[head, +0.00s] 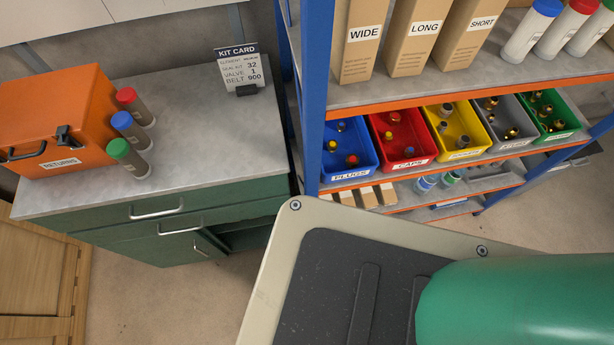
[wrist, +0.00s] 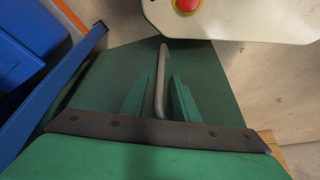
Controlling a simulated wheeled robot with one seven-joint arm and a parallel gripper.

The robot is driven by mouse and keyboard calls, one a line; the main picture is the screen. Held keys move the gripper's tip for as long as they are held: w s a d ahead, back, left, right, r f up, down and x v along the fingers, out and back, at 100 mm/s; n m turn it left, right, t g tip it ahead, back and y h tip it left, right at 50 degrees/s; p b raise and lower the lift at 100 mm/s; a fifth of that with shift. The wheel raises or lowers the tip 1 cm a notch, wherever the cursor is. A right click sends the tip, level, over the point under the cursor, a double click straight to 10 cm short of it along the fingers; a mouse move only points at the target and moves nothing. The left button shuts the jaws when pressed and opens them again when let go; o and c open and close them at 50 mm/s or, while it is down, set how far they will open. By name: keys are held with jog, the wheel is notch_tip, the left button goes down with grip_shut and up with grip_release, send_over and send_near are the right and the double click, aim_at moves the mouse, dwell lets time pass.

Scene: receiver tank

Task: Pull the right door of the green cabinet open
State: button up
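The green cabinet (head: 130,245) stands at the left in the head view, under a grey worktop. A dark opening (head: 245,236) shows at the right of its front, so the right door appears to be off its frame. The door itself is not clear there. In the wrist view, a green panel (wrist: 215,95), seemingly the right door, carries a grey bar handle (wrist: 161,75). My gripper (wrist: 159,85) is at the handle, with its green fingers apart, one on each side. Gaps show between bar and fingers. My gripper is not visible in the head view.
A blue-framed rack (head: 314,100) with coloured bins stands right of the cabinet; its blue part (wrist: 60,90) is close left of the panel in the wrist view. My beige deck (head: 268,285) hides floor beside the cabinet. A wooden crate (head: 35,275) is at the left.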

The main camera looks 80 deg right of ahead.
jog(key=v, duration=1)
jog(key=shift+r, duration=0.4)
jog(key=shift+s, duration=0.1)
